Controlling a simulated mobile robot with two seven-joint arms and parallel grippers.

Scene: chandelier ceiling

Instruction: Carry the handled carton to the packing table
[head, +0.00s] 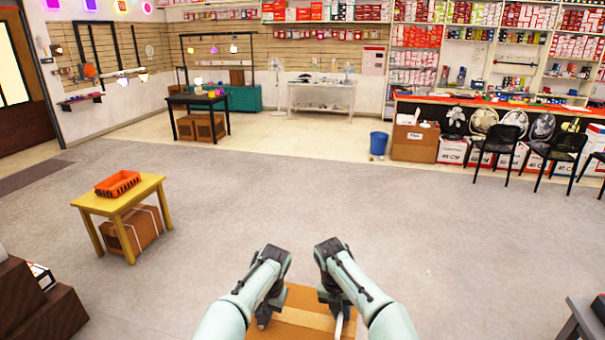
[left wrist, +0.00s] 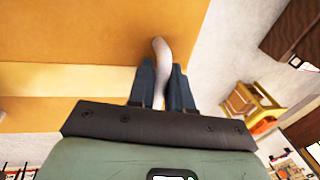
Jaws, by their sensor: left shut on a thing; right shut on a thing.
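The handled carton (head: 302,312) is a tan box with a lighter tape strip, low in the middle of the head view. My left gripper (head: 264,321) and my right gripper (head: 337,318) are at its left and right sides. In the left wrist view, the left fingers are shut on a pale curved handle (left wrist: 162,50) against the carton's side (left wrist: 60,35). The right gripper is shut on the pale handle at the other side, partly hidden by the arm. Several tables are in view; I cannot tell which is the packing table.
A yellow table (head: 148,191) with an orange crate (head: 118,184) stands left, a box beneath it. A black table (head: 187,100) and a white table (head: 320,86) stand at the back. A blue bin (head: 378,143) is near the counter. The grey floor ahead is clear.

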